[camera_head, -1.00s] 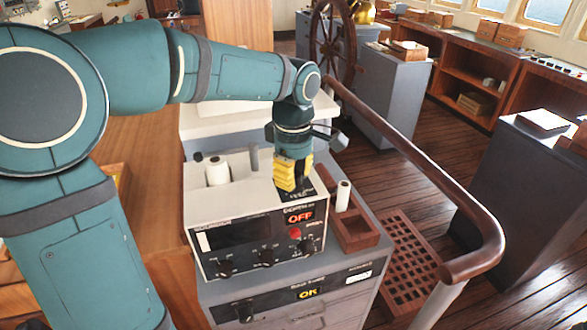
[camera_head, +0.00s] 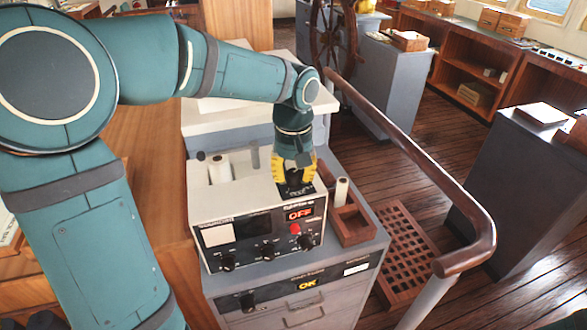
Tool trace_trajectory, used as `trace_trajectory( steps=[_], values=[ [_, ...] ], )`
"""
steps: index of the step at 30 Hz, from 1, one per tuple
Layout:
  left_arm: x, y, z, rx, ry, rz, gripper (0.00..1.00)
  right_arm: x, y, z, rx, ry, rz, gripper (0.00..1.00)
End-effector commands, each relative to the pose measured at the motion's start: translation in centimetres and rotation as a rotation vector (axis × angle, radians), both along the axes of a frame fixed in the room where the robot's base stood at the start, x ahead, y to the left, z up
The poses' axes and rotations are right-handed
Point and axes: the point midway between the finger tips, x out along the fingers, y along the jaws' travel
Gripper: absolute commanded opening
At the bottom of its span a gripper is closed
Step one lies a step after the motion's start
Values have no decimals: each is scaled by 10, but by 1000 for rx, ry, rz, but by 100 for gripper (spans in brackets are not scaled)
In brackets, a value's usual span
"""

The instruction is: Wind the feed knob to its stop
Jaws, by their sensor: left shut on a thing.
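My left gripper (camera_head: 296,187), with yellow fingers, points down at the right part of the box's top. It is shut on the feed knob, which is mostly hidden between and under the fingers. A white paper patch (camera_head: 219,235) fills the left part of the front window. My right gripper is not in view.
A white paper roll (camera_head: 219,168) lies in the top of the box at the left. A wooden tray (camera_head: 354,226) with a white roll (camera_head: 341,190) stands right of the box. A curved wooden handrail (camera_head: 420,165) runs along the right side.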

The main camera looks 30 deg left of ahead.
Motion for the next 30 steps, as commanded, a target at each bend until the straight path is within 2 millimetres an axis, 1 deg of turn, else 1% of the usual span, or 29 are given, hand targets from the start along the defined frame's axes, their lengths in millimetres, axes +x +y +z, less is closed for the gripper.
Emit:
trace_trajectory(
  steps=[30],
  values=[
    [-1, 0, -1, -2, 5, -966, 0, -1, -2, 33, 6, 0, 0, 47]
  ],
)
